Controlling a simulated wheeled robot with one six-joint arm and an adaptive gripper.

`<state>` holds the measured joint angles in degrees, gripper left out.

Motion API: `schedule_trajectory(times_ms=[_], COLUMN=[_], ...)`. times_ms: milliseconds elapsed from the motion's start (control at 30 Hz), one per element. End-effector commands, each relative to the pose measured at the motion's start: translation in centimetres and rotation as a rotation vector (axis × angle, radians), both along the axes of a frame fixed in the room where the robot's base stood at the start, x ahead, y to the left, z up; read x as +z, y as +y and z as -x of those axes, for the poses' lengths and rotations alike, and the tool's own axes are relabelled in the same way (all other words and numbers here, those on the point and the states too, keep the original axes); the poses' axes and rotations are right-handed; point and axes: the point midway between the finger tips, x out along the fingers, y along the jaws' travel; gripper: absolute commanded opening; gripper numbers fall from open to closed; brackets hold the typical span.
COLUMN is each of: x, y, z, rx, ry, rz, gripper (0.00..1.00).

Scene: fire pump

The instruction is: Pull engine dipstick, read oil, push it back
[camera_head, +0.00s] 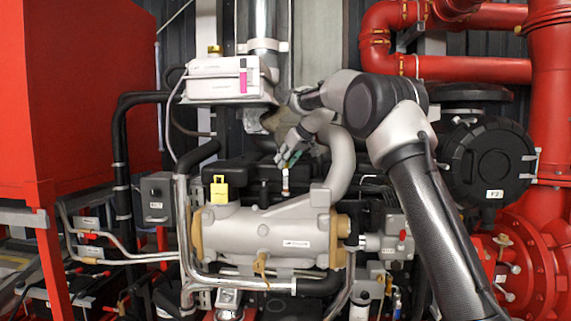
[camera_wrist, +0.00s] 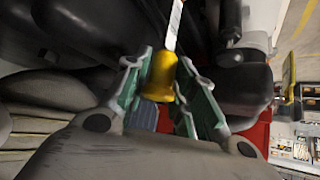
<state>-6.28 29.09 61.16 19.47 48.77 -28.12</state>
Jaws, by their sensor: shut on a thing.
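My gripper (camera_head: 288,155) is in front of the engine, above the grey manifold, with its fingers pointing down. In the wrist view, its green-padded fingers (camera_wrist: 165,95) are closed around the yellow dipstick handle (camera_wrist: 160,74). A pale, narrow strip (camera_wrist: 175,24) with marks runs from the handle toward the top of that view. In the head view, a short pale piece with an orange band (camera_head: 285,183) shows just below the fingertips. I cannot tell whether it is the dipstick or its tube. The strip's far end is out of view, and no oil mark is readable.
The grey manifold (camera_head: 262,232) lies just below my gripper, with a yellow cap (camera_head: 219,189) at its left. A white control box (camera_head: 222,80) is above left. A curved grey pipe (camera_head: 342,165) is close on the right. A red cabinet (camera_head: 85,90) stands at far left.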

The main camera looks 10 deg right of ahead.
Motion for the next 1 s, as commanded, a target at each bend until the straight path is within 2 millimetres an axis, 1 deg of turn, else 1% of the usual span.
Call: schedule_trajectory(times_ms=[33, 100, 133, 400, 533, 667, 800, 1000], x=[0.7, 0.7, 0.6, 0.5, 1.1, 2.7, 5.0, 7.6], y=[0.0, 0.0, 0.0, 0.0, -0.3, -1.0, -2.1, -3.3], z=[-0.1, -0.1, -0.1, -0.1, 0.4, 1.8, 3.9, 6.3], rx=[-0.001, -0.001, -0.001, -0.001, -0.001, -0.002, -0.002, -0.001], ry=[-0.014, -0.014, -0.014, -0.01, -0.011, -0.012, -0.013, -0.012], rz=[-0.001, -0.001, -0.001, -0.001, -0.001, -0.001, -0.001, -0.001], gripper=[0.28, 0.41, 0.43, 0.43, 0.43, 0.43, 0.43, 0.43])
